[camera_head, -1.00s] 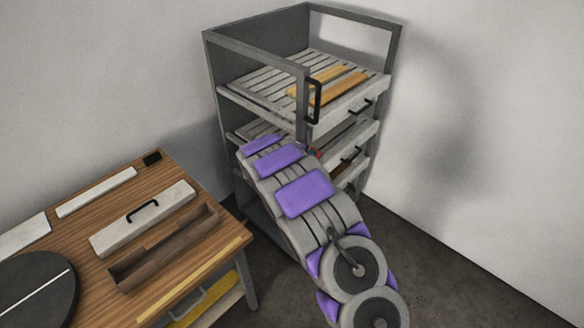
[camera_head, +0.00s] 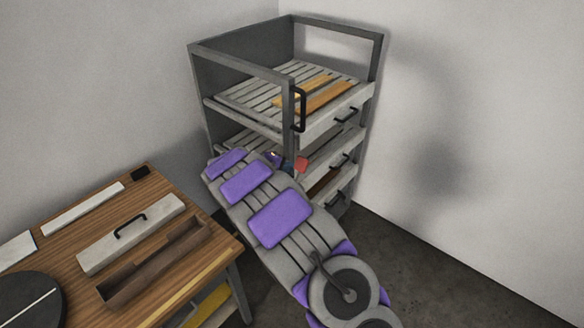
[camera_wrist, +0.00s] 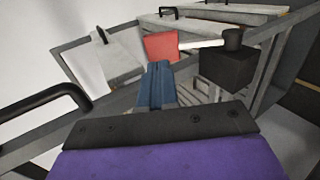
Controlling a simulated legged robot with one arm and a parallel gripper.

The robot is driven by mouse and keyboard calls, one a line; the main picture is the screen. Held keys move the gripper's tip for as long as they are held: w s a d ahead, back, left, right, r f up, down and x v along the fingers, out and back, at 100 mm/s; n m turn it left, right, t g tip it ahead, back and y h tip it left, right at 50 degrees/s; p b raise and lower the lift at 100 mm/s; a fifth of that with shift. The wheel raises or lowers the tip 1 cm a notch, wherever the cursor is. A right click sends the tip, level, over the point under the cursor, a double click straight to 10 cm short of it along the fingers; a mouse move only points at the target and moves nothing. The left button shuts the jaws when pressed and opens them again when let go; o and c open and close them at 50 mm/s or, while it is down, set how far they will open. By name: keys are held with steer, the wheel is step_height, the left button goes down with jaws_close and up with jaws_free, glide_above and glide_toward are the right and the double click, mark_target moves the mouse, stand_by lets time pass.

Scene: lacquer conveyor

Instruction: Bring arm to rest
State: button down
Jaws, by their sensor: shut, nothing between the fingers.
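My arm, grey with purple pads, reaches from the lower right of the head view toward the shelf rack (camera_head: 200,95). Its end is at the rack's lower levels, mostly hidden behind the arm. In the wrist view my gripper (camera_wrist: 157,72) shows as a blue, narrow piece beyond a dark bar and a purple pad. It is shut, with nothing seen held. A red piece (camera_wrist: 160,46) shows just beyond it, beside a pale bar with a black end (camera_wrist: 232,40). I cannot tell whether the gripper touches any of these.
The rack has slatted drawers with black handles (camera_head: 300,108) and orange-yellow strips (camera_head: 325,97) on top. A wooden table (camera_head: 60,255) at left carries a pale lidded box (camera_head: 130,235), a brown open trough (camera_head: 150,265) and a dark disc (camera_head: 30,300). Bare floor lies at right.

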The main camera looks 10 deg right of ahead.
steer(key=p+v, duration=0.1)
steer(key=v, duration=0.7)
steer(key=shift+r, duration=0.55)
steer(key=s+d+r+m+g, duration=0.2)
steer(key=s+d+r, duration=0.1)
steer(key=s+d, duration=0.3)
steer(key=s+d+r+m+g+y, duration=0.1)
steer(key=s+d+r+m+g, duration=0.2)
steer(key=s, duration=0.6)
steer(key=s+d+r+m+g, duration=0.1)
steer(key=s+d+r+g, duration=0.1)
steer(key=s+d+r, duration=0.4)
steer(key=s+a+f+y, duration=0.1)
steer(key=s+a+y, duration=0.2)
steer(key=s, duration=0.7)
steer(key=s+a+f+g+y, duration=0.1)
steer(key=s+a+y, duration=0.2)
steer(key=s, duration=0.6)
steer(key=s+a+f+m+g+y, duration=0.1)
steer(key=s+a+y, duration=0.1)
steer(key=s+a, duration=0.4)
steer(key=s, duration=0.4)
steer(key=shift+s+y, duration=0.35)
steer(key=shift+y, duration=0.05)
